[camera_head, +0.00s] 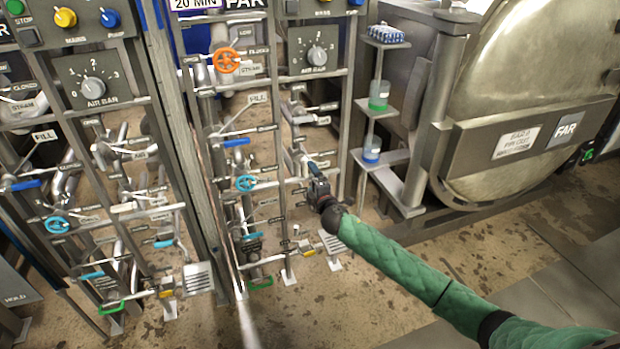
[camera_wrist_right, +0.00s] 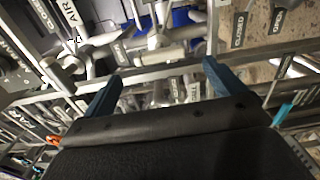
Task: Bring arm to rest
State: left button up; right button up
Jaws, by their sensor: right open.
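My right arm in a green quilted sleeve comes in from the lower right in the head view. Its gripper (camera_head: 316,172) is in front of the right-hand valve panel, close to the pipes at its right side. In the right wrist view the two blue fingers of the right gripper (camera_wrist_right: 160,78) are spread apart with nothing held between them. Pipes and a metal rail show beyond the fingers; I cannot tell whether a finger touches them. My left gripper is not in view.
An orange handwheel (camera_head: 226,61) and a blue handwheel (camera_head: 245,183) sit on the right-hand panel. A shelf stand (camera_head: 384,158) holds green and blue containers. A large autoclave door (camera_head: 530,90) stands at right. The floor (camera_head: 375,285) in front is clear.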

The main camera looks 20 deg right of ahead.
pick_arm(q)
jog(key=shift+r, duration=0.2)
pick_arm(e)
jog(key=shift+s, duration=0.1)
